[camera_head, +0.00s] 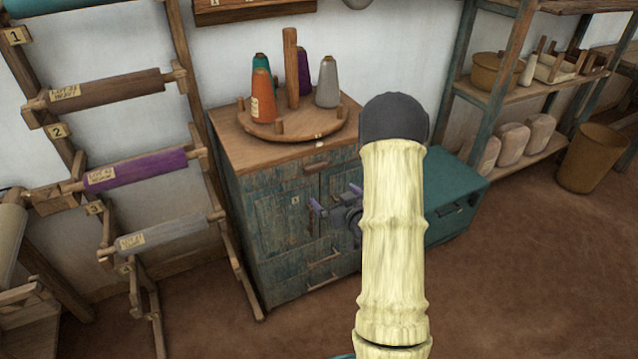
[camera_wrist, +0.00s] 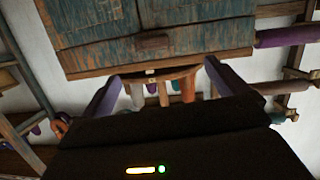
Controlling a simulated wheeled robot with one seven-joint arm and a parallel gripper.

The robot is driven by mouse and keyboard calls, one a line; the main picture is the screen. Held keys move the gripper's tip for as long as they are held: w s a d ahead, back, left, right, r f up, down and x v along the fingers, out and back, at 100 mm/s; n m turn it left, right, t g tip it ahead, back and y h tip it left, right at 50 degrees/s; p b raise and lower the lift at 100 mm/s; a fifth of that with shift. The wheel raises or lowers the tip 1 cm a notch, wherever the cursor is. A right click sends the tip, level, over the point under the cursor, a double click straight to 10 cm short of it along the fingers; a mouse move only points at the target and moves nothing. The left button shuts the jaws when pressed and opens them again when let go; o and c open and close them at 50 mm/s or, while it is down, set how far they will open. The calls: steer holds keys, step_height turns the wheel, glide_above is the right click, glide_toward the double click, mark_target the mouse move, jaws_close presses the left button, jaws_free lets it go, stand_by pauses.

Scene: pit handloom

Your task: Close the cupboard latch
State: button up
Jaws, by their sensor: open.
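The cupboard (camera_head: 272,235) has worn blue-green doors and a brown wooden top, and stands against the wall. Its door faces look flush, but the arm and gripper cover part of the front.
A round wooden stand (camera_head: 290,128) with several yarn cones sits on the cupboard. A teal chest (camera_head: 455,205) stands close on the right. A warp-roller rack (camera_head: 140,170) is on the left, and shelves (camera_head: 510,95) are at the back right. The floor in front is clear.

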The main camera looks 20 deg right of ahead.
steer(key=d+f+t, duration=0.1)
steer(key=s+d+f+t+b, duration=0.1)
steer(key=d+f, duration=0.1)
steer(key=shift+s+f+t+y+b, duration=0.25)
steer(key=shift+t+y+b, duration=0.05)
steer(key=shift+t+b, duration=0.1)
steer(key=p, duration=0.1)
glide_toward(317, 170)
steer(key=w, duration=0.8)
steer(key=shift+w+a, duration=0.1)
steer(key=shift+w, duration=0.25)
